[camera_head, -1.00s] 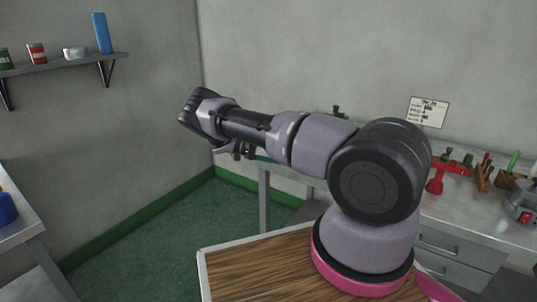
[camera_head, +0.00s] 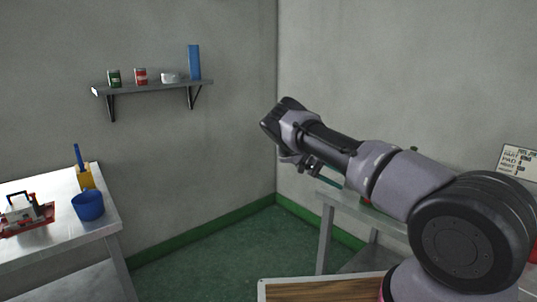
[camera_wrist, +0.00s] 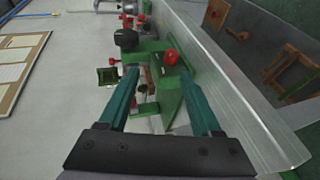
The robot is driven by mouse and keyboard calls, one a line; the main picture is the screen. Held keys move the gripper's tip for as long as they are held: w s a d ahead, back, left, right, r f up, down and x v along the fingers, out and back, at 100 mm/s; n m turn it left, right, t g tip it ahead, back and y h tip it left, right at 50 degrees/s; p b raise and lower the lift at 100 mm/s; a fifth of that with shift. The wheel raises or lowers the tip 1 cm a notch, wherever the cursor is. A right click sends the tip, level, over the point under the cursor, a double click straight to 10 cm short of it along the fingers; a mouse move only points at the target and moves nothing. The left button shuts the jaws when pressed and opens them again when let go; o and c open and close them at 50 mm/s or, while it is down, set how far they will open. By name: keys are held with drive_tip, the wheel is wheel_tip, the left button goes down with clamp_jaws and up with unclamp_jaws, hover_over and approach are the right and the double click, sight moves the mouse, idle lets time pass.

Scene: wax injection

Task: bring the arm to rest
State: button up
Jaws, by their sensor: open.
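My arm reaches up and to the left in the head view, folded at the big dark elbow joint. My gripper (camera_head: 318,172) hangs under the wrist, small and partly hidden by the arm. In the wrist view my gripper (camera_wrist: 158,92) has its two green fingers spread wide apart, with nothing held between them. Beyond the fingertips is a green machine (camera_wrist: 172,85) with red and black knobs on a grey bench top (camera_wrist: 85,95). I cannot tell how far the fingers are from it, and no contact is clear.
At left, a metal table (camera_head: 55,240) holds a blue cup (camera_head: 88,205), a yellow holder (camera_head: 85,177) and a red-based device (camera_head: 25,222). A wall shelf (camera_head: 150,87) carries cans. The bench (camera_head: 335,197) stands beneath my arm. Green floor (camera_head: 215,250) between tables is clear.

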drive_tip(key=s+r+n+t+y, duration=0.1)
drive_tip(key=s+r+t+y, duration=0.35)
drive_tip(key=r, duration=0.85)
drive_tip(key=s+r+t+y, duration=0.1)
drive_tip(key=s+r+y, duration=0.6)
drive_tip(key=r, duration=0.6)
drive_tip(key=s+a+r+t+y, duration=0.1)
drive_tip(key=s+a+r+t, duration=0.1)
drive_tip(key=s, duration=0.5)
drive_tip(key=s+a+r+n+t, duration=0.1)
drive_tip(key=s+r+t, duration=0.3)
drive_tip(key=s, duration=0.4)
drive_tip(key=s+a+r+n+t+y, duration=0.1)
drive_tip(key=s+a+r+t, duration=0.2)
drive_tip(key=s+r, duration=0.2)
drive_tip(key=s, duration=0.2)
drive_tip(key=shift+s+a+r+t+y, duration=0.2)
drive_tip(key=shift+s+a+t+y, duration=0.15)
drive_tip(key=shift+s+a, duration=0.05)
